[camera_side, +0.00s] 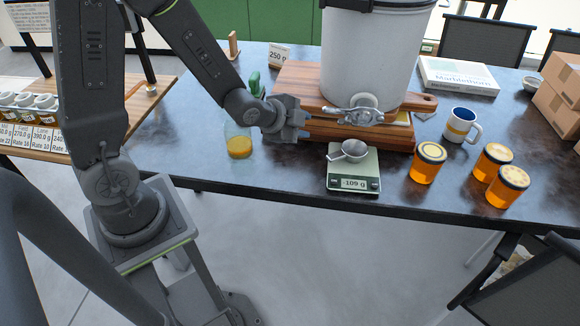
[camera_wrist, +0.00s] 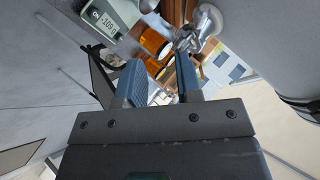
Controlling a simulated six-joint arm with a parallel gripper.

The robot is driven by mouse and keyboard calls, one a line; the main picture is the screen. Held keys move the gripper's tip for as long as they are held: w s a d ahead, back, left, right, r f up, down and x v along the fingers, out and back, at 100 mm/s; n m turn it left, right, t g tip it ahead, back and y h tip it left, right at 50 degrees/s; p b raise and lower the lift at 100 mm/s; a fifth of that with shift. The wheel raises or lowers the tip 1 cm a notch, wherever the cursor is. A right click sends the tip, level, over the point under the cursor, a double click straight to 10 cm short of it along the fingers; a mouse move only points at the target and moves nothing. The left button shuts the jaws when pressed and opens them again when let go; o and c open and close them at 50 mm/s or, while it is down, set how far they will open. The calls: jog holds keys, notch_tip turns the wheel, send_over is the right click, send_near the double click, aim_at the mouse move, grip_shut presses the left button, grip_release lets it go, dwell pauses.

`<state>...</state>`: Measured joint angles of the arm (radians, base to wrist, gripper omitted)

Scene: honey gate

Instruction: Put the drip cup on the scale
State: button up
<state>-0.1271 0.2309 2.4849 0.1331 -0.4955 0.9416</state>
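The drip cup (camera_side: 354,149) is a small silver metal cup with a short handle. In the side view it appears at the back of the scale (camera_side: 354,184), below the tap; I cannot tell whether its base rests on the plate. The scale display reads -109 g, and the scale also shows in the wrist view (camera_wrist: 106,18). My gripper (camera_side: 303,118) is left of the tap, above the table and up-left of the scale. In the wrist view its two fingers (camera_wrist: 158,84) stand apart with nothing held between them.
A white tank (camera_side: 372,55) with a metal tap (camera_side: 362,112) stands on wooden boards (camera_side: 340,130) behind the scale. A glass with honey (camera_side: 239,148) stands left of it. Several lidded honey jars (camera_side: 428,164) and a mug (camera_side: 460,125) stand to the right.

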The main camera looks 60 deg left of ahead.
aim_at(328, 159)
jog(key=f+m+t, duration=0.1)
jog(key=f+m, duration=0.1)
jog(key=f, duration=0.2)
jog(key=s+f+m+t, duration=0.1)
jog(key=f+m, duration=0.1)
jog(key=f, duration=0.2)
jog(key=s+f+m+t, duration=0.1)
jog(key=f+m, duration=0.2)
jog(key=f, duration=0.1)
jog(key=shift+a+t+h, duration=0.2)
jog(key=shift+t+h, duration=0.1)
jog(key=shift+h, duration=0.1)
jog(key=shift+s+f+m, duration=0.3)
jog(key=shift+f, duration=0.05)
jog(key=x, duration=1.3)
jog(key=shift+w, duration=0.45)
jog(key=shift+r, duration=0.1)
jog(key=shift+d, duration=0.1)
grip_shut()
